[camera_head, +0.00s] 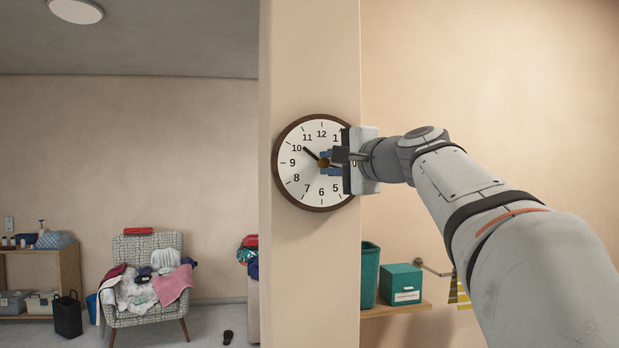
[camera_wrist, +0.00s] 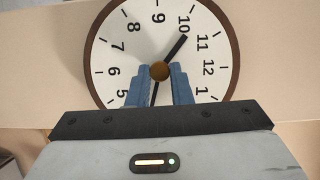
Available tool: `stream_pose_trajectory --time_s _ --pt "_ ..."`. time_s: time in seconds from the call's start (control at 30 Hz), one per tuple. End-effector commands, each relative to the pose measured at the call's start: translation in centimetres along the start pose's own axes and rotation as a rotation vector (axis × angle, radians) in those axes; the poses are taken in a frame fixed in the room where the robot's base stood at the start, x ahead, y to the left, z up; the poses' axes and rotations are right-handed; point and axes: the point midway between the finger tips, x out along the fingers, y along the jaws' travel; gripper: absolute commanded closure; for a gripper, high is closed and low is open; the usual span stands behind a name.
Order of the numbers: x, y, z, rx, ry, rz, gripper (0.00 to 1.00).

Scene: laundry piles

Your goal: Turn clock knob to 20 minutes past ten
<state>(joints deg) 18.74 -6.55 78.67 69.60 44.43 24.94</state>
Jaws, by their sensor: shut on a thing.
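A round white clock (camera_head: 300,178) with a brown rim hangs on the pillar; it also shows turned sideways in the wrist view (camera_wrist: 112,58). Its brown centre knob (camera_wrist: 160,70) sits between the blue fingertips of my gripper (camera_head: 326,163), which is shut on it. One black hand (camera_wrist: 178,46) points just past the 10, towards the 11. The other hand (camera_wrist: 154,96) points to the 3–4 side, and its outer end is hidden behind my gripper body. My gripper covers the numerals around 2 to 4.
The pillar (camera_head: 310,270) stands in front of the back wall. A shelf (camera_head: 398,309) with a teal bin (camera_head: 369,275) and a teal box (camera_head: 401,284) is below my arm. At left, an armchair (camera_head: 140,248) holds heaped laundry. The air around the clock's left side is clear.

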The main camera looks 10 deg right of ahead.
Motion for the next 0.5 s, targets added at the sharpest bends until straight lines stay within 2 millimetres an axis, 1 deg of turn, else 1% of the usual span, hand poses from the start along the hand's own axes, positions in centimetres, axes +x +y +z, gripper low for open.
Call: stream_pose_trajectory --time_s 0.03,0.3,0.5 --pt "0.03 0.55 -0.02 0.03 0.0 -0.011 1.0" --pt "0.04 0.45 -0.02 0.154 0.0 -0.062 1.0" --pt "0.05 0.36 0.0 0.196 0.0 -0.079 1.0"
